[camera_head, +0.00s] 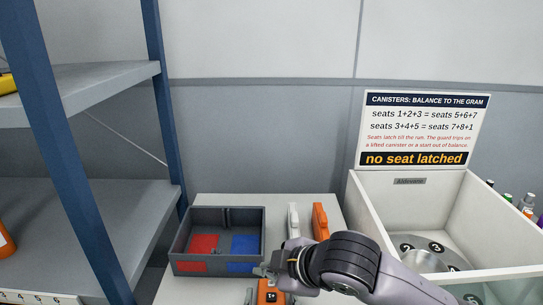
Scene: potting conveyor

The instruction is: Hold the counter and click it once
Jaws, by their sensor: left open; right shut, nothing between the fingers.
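The orange counter (268,291), with a dark "1+" mark, is on the pale tabletop at the bottom edge of the head view. Its lower part is cut off. Grey parts of my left gripper (265,297) show low beside the counter, apart and open. Whether they touch it cannot be told. My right gripper (265,270) reaches in from the right, shut and empty, with its tips just above the counter's upper end in the picture. Contact between the tips and the counter cannot be made out. The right wrist hides part of the tabletop.
A dark bin (190,239) with red and blue compartments stands left of the grippers. A white item (293,220) and an orange item (320,221) stand behind. A white box (400,218) with numbered seats and a sign (420,130) is at right. A shelf (110,205) is left.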

